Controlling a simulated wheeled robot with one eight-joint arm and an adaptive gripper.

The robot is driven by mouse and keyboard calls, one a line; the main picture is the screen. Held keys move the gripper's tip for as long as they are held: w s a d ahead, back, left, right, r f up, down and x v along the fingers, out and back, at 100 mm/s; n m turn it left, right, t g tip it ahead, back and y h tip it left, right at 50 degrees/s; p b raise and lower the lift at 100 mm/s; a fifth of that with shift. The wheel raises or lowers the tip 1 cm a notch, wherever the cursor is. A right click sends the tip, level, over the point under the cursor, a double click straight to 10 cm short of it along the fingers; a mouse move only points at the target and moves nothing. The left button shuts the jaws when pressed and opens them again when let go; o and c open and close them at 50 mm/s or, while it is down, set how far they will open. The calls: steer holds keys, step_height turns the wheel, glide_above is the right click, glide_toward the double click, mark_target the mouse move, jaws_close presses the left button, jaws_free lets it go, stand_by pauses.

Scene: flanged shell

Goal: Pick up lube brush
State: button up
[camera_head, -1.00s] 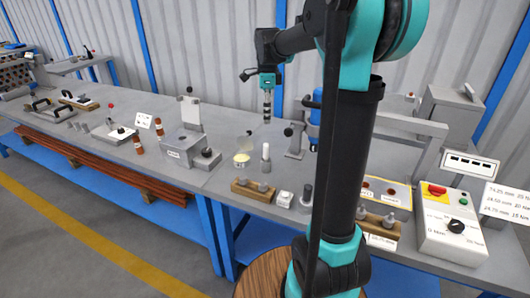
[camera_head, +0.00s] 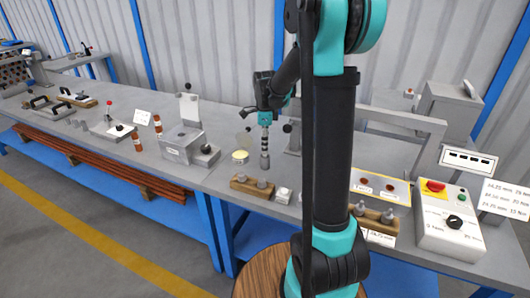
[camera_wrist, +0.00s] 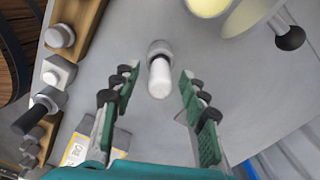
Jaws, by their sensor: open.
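The lube brush appears to be the white-topped, grey-based cylinder standing upright on the grey bench, seen in the wrist view (camera_wrist: 159,77). In the head view its lower part (camera_head: 265,161) shows just under my gripper (camera_head: 265,137). In the wrist view my gripper (camera_wrist: 158,80) is open, with the green-padded fingers on either side of the brush. Gaps show between the brush and both fingers, and nothing is held. How far the fingertips reach down along the brush is hard to tell.
A pale yellow-topped dish (camera_head: 240,157) stands just left of the brush. A control box (camera_head: 450,227) stands at the right.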

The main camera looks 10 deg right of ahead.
steer(key=shift+f, duration=0.95)
jaws_close()
steer(key=shift+r, duration=0.15)
